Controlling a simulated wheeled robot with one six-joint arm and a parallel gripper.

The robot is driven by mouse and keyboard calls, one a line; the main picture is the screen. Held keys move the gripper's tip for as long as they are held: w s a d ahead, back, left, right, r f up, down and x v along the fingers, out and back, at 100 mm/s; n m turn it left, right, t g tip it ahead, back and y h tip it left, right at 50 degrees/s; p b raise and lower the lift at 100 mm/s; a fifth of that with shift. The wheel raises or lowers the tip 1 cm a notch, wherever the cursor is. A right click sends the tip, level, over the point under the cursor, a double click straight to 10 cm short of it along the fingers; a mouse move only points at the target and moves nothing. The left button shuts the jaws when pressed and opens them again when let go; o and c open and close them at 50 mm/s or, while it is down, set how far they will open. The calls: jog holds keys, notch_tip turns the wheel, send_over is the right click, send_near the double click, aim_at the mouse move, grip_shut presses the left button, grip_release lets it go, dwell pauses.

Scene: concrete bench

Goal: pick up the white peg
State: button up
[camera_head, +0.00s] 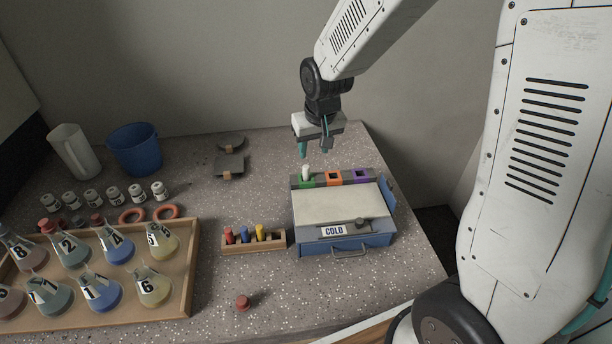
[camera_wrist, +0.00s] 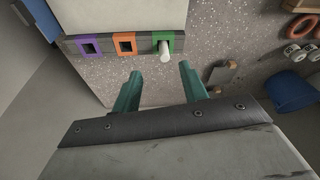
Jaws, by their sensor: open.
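The white peg (camera_head: 306,172) stands upright in the green square (camera_head: 306,182) of a grey strip behind the cold box. In the wrist view the white peg (camera_wrist: 164,52) pokes out of the green square (camera_wrist: 177,41), ahead of the fingertips. My gripper (camera_head: 315,151) hangs above and a little behind the strip, fingers pointing down. In the wrist view my gripper (camera_wrist: 160,76) has its two teal fingers apart with nothing between them. The peg's lower part is hidden in its hole.
Orange (camera_head: 334,178) and purple (camera_head: 361,175) squares with empty holes sit beside the green one. The box marked COLD (camera_head: 345,240) stands in front. A rack (camera_head: 254,248) with red, blue and yellow pegs is to its left. Flasks fill a wooden tray (camera_head: 190,270) further left.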

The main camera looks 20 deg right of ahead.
aim_at(307, 167)
jog(key=x, duration=0.4)
jog(key=w+x, duration=0.1)
jog(key=x, duration=0.7)
jog(key=shift+w+a+r, duration=0.15)
jog(key=shift+w+r, duration=0.15)
jog(key=shift+w, duration=0.05)
jog(key=shift+c, duration=0.3)
grip_shut()
